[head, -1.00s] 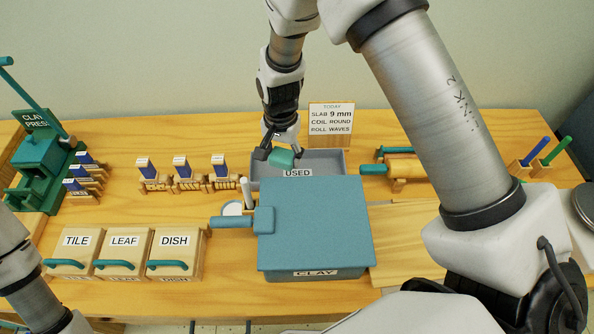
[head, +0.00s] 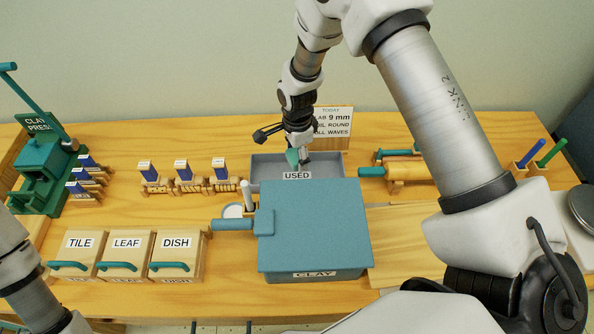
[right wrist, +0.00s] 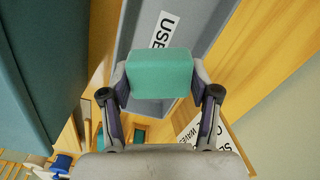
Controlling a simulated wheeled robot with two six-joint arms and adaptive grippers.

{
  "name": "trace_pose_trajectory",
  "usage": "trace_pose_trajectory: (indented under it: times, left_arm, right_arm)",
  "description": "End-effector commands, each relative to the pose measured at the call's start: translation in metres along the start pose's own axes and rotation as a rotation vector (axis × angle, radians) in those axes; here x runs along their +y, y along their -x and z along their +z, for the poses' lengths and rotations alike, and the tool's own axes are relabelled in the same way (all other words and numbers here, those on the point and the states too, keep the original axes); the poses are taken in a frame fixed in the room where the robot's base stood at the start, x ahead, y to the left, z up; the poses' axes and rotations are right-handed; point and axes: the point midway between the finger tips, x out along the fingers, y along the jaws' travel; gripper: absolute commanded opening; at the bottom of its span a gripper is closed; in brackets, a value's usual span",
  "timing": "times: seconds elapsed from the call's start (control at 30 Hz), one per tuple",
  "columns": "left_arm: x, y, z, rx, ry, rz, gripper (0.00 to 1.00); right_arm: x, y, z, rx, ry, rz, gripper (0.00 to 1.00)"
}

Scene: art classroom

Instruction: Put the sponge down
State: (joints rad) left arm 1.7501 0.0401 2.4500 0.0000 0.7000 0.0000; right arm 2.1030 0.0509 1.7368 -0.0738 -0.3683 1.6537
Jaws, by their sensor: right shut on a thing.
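My right gripper (head: 297,158) is shut on the teal sponge (head: 292,157). In the right wrist view the sponge (right wrist: 159,73) is a block squeezed between the two fingers. The tray's floor (right wrist: 150,106) shows beyond the sponge in the right wrist view. I cannot tell whether the sponge touches the tray. My left gripper is out of the picture; only part of my left arm shows at the lower left.
The blue clay bin (head: 315,225) stands just in front of the tray. A sign (head: 335,120) stands behind it. A rolling pin (head: 400,170) lies on a stand to the right. Stamps (head: 184,175) stand to the left, with bare table between them and the tray.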

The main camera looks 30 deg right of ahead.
Motion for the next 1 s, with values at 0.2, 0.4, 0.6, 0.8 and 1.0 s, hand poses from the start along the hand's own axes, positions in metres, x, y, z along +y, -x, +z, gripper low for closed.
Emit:
trace_pose_trajectory:
  times: [0.2,0.4,0.6,0.8,1.0]
  left_arm:
    - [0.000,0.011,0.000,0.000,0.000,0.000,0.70]
    - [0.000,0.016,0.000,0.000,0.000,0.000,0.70]
    - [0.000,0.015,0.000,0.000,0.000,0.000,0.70]
    - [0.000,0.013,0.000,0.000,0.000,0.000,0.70]
    - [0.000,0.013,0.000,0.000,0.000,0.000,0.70]
  right_arm:
    - [0.001,-0.035,0.000,0.000,0.001,0.003,0.29]
    - [0.000,-0.062,0.000,0.000,0.000,-0.001,0.29]
    - [0.000,-0.063,0.000,0.000,0.001,-0.002,0.29]
    - [0.000,-0.065,0.000,0.000,0.001,-0.001,0.72]
    - [0.000,-0.065,0.000,0.000,0.001,-0.001,0.72]
